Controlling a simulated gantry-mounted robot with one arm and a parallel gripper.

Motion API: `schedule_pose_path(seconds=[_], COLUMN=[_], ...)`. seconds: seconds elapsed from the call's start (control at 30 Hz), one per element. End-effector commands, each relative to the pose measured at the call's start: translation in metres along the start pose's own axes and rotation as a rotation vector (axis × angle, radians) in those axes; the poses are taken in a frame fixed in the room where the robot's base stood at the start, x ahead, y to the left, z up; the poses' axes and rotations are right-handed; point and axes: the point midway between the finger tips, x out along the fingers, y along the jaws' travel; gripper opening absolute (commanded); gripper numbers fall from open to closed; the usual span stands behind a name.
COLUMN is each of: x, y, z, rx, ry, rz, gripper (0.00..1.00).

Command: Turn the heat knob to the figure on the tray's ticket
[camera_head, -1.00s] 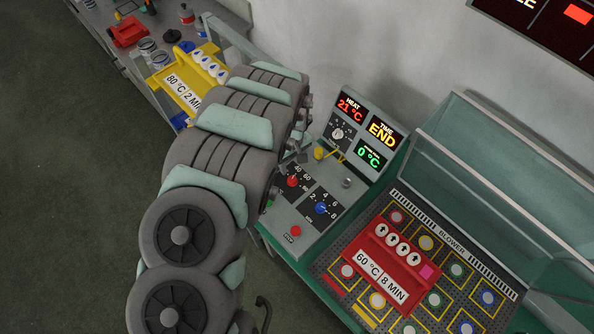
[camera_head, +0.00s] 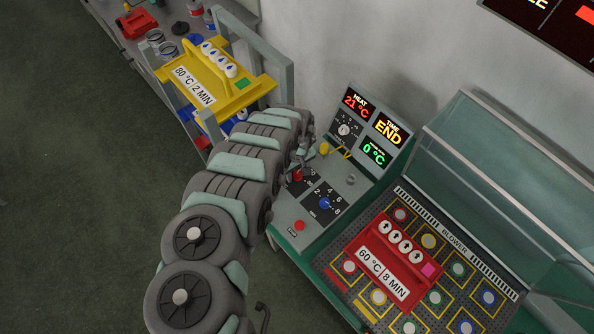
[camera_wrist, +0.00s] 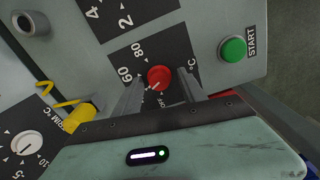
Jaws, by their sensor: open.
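The red heat knob (camera_wrist: 160,78) sits on a black dial with 60 and 80 visible in the wrist view. Its pale mark points down-left, roughly towards a partly hidden small label. In the head view, the knob (camera_head: 297,176) is partly covered by my arm. My gripper (camera_wrist: 160,84) is open, with one finger on each side of the knob; contact is not clear. The red tray (camera_head: 424,272) lies on the perforated bed, its ticket (camera_head: 382,273) reading 60 °C, 8 MIN. The heat display (camera_head: 355,102) shows 21 °C.
A green START button (camera_wrist: 232,49) is beside the heat dial. A yellow tray (camera_head: 237,103), ticketed 80 °C, 2 MIN, stands at upper left.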

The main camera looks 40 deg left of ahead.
Motion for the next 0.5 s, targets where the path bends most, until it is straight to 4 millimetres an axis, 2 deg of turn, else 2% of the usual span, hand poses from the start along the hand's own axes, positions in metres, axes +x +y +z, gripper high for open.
schedule_pose_path(seconds=[0.27, 0.5], x=[0.0005, 0.0005], y=[0.0001, 0.0002], z=[-0.0002, -0.0001], rx=[0.000, 0.000], ry=[0.000, 0.000], rz=[0.000, 0.000], gripper=[0.49, 0.30])
